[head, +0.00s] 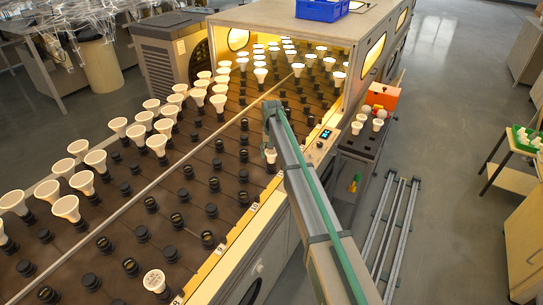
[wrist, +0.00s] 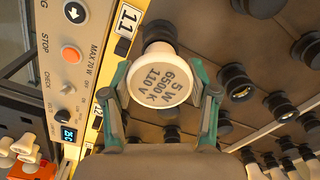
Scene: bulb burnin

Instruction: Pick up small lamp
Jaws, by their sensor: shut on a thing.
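A small white lamp (wrist: 160,78) marked "5 W 6500 K 110 V" sits between the green-edged fingers of my gripper (wrist: 165,90) in the wrist view. The fingers are shut on it from both sides. A black socket (wrist: 158,31) shows right behind the lamp; I cannot tell whether the lamp is seated in it or clear of it. In the head view my gripper (head: 270,140) is at the right edge of the socket board, with the pale lamp (head: 271,156) just below it. Another small printed lamp (head: 154,281) stands at the near edge of the board.
The brown board (head: 140,205) carries rows of black sockets, with large white lamps at the left and back. A control panel (wrist: 72,60) lies beside my gripper. A side rack (head: 357,143) holds several white lamps and an orange box (head: 383,95).

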